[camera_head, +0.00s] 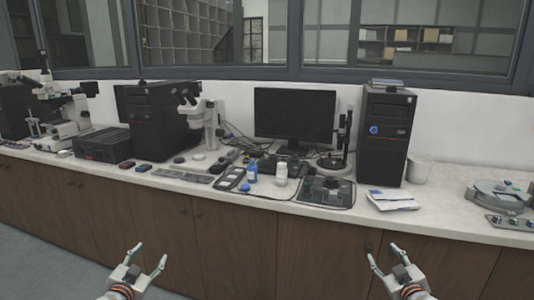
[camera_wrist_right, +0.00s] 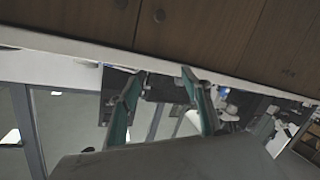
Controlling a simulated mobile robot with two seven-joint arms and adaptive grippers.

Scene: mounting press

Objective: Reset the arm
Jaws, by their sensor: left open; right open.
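My left gripper (camera_head: 147,258) is in the head view at the bottom left, in front of the wooden cabinets and below the counter's edge. Its fingers are spread and nothing is between them. My right gripper (camera_head: 384,256) is at the bottom right of the head view, also open and empty. Its two green-padded fingers also show in the right wrist view (camera_wrist_right: 160,85), spread apart. Both grippers are clear of the counter's objects.
The white counter (camera_head: 440,210) crosses the view above wooden cabinets (camera_head: 235,235). It holds microscopes (camera_head: 208,118), a monitor (camera_head: 294,115), computer towers (camera_head: 385,135), a blue-capped bottle (camera_head: 252,172), a white bottle (camera_head: 281,175), papers (camera_head: 393,199) and a round metal device (camera_head: 498,195). Floor (camera_head: 40,255) shows at lower left.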

